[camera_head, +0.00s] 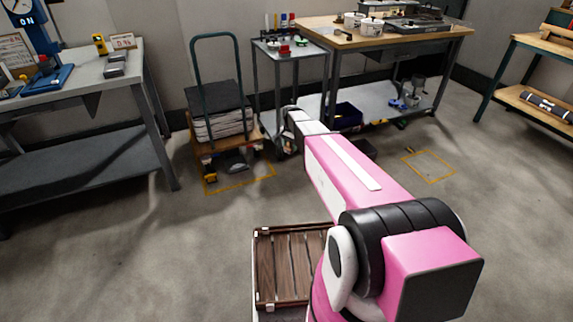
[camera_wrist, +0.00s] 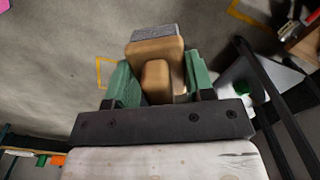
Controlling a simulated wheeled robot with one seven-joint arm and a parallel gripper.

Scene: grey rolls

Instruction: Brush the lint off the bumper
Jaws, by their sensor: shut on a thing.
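In the wrist view my gripper (camera_wrist: 160,75) has green fingers closed on a wooden brush (camera_wrist: 155,50) with a grey pad or bristle edge at its far end. The brush is in the air over the floor, pointing away from the wrist. In the head view my pink arm reaches to the steel side table, and its end (camera_head: 290,140) is small and partly hidden. I cannot pick out the bumper or any lint with certainty. The platform cart (camera_head: 215,110) with a dark green handle stands just left of my gripper.
The steel side table (camera_head: 290,48) carries markers and small items. A wooden-topped workbench (camera_head: 440,32) stands at the back right. A grey bench (camera_head: 85,75) is at left. A slatted wooden tray (camera_head: 283,265) is near my base. The floor between is mostly clear.

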